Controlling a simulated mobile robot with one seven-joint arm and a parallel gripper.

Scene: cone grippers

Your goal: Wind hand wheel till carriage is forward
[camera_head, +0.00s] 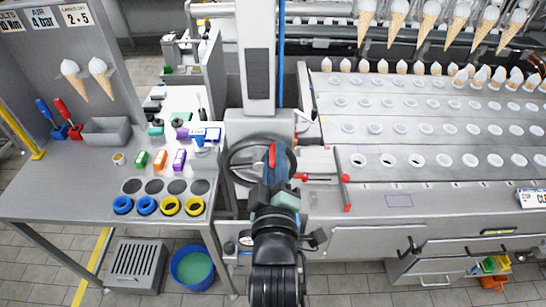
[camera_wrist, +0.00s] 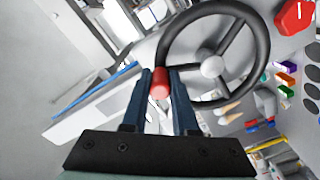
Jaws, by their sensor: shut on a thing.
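The black hand wheel (camera_head: 238,149) stands on the front of the machine, left of its deck. In the wrist view the wheel (camera_wrist: 257,76) shows as a black rim with spokes and a pale round hub (camera_wrist: 212,66). Its red handle (camera_wrist: 160,84) sits between the fingers of my gripper (camera_wrist: 161,90), which are shut on it at the rim. In the head view my gripper (camera_head: 272,160) covers the right part of the wheel, with the red handle partly visible. The machine deck (camera_head: 330,118) carries rows of white round holders. I cannot tell which part is the carriage.
Left is a grey table (camera_head: 60,205) with colored rings, small blocks and a grey bin (camera_head: 106,131). Cones (camera_head: 430,20) hang above the deck. A blue bucket (camera_head: 177,262) stands on the floor.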

